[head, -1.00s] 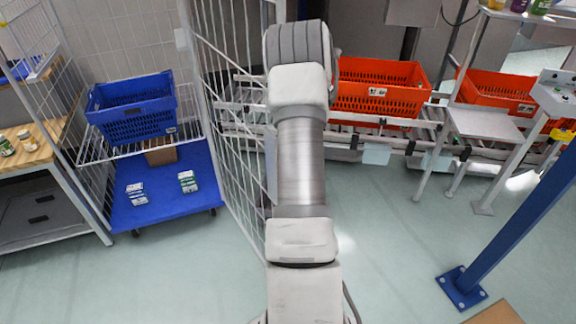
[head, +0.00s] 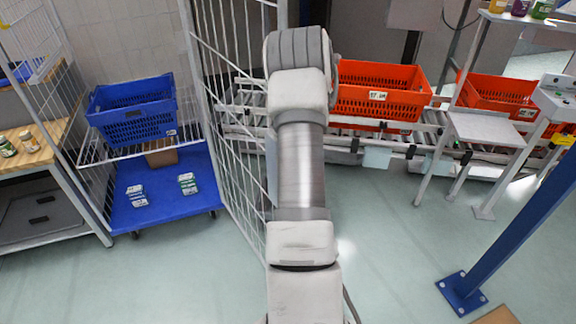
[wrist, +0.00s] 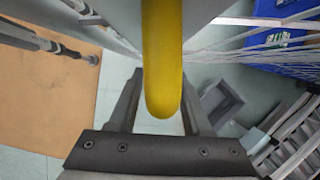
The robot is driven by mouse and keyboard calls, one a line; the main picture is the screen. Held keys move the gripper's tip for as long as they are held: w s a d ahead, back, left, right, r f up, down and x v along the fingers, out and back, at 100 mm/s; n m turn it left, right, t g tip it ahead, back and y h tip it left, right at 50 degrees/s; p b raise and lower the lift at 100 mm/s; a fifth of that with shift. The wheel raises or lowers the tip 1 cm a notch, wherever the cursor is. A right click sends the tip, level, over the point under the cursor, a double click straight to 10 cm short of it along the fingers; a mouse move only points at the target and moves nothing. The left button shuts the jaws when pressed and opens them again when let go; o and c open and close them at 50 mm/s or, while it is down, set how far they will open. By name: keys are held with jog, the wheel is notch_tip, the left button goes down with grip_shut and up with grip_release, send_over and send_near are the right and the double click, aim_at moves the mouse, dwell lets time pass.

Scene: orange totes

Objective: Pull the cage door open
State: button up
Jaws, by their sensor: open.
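The cage (head: 91,149) is a white wire roll cage on a blue base at the left of the head view. Its door (head: 236,165), a tall white mesh panel, stands out from the cage's right side toward me, partly behind my arm. White mesh also shows in the wrist view (wrist: 255,52) at the upper right. My gripper (wrist: 161,95) is open in the wrist view; my arm hides it in the head view. A yellow rounded bar (wrist: 162,45) reaches down between its fingers. I cannot tell whether they touch it or whether it belongs to the door.
A blue basket (head: 133,108) sits in the cage above a small brown box and some packs. Orange totes (head: 378,92) stand on a roller conveyor behind. A blue post (head: 510,220) stands right; a wooden-topped shelf (head: 40,150) is left. Floor ahead is clear.

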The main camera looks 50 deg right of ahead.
jog(key=v, duration=1.7)
jog(key=shift+r+p, duration=0.2)
jog(key=shift+p, duration=0.25)
